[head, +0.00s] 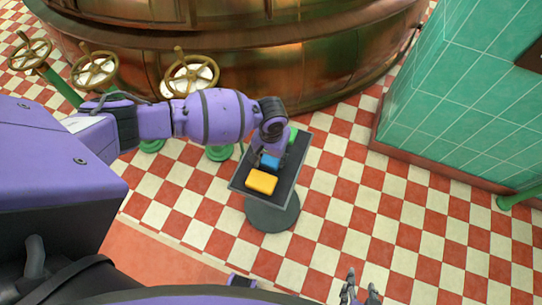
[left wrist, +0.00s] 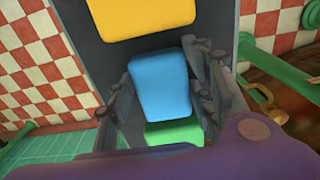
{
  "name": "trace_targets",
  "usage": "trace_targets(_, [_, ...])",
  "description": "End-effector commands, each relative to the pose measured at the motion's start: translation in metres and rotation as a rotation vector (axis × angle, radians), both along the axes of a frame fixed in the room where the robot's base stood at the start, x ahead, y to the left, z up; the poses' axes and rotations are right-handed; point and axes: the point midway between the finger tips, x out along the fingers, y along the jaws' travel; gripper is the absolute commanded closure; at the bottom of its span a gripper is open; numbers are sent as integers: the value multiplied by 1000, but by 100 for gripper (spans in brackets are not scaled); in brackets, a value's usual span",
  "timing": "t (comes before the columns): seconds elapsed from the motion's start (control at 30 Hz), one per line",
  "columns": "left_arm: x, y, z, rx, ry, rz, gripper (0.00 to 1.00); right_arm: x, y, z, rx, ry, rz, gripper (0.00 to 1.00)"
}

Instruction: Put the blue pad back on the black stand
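The black stand (head: 290,193) is a tilted dark tray on a round grey pedestal; its dark surface also shows in the left wrist view (left wrist: 110,58). The blue pad (head: 270,162) is over the tray between the yellow and green pads. My left gripper (head: 266,158) reaches down from above. In the left wrist view, its fingers lie against both sides of the blue pad (left wrist: 160,85), with no clear gap. I cannot tell whether the pad touches the tray. My right gripper (head: 360,289) is at the bottom edge, its fingers apart with nothing between them.
The yellow pad (head: 261,182) and green pad (head: 293,136) lie on the same tray, close to the blue pad. A copper kettle (head: 330,60) and handwheels (head: 190,76) stand behind. A green tiled block (head: 470,100) is at right. The checkered floor right of the stand is clear.

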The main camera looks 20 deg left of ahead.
Motion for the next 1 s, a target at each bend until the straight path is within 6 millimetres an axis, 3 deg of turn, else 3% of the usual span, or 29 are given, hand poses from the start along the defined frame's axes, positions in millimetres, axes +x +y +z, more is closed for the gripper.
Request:
trace_targets(0.13, [0,0,0,0,1,0,34,0,0,0,0,-1,0,60])
trace_targets(0.53, [0,0,8,0,-1,0,34,2,0,2,0,-5,0,60])
trace_targets(1.0, [0,0,101,0,-3,-1,34,11,-1,22,4,-31,-6,60])
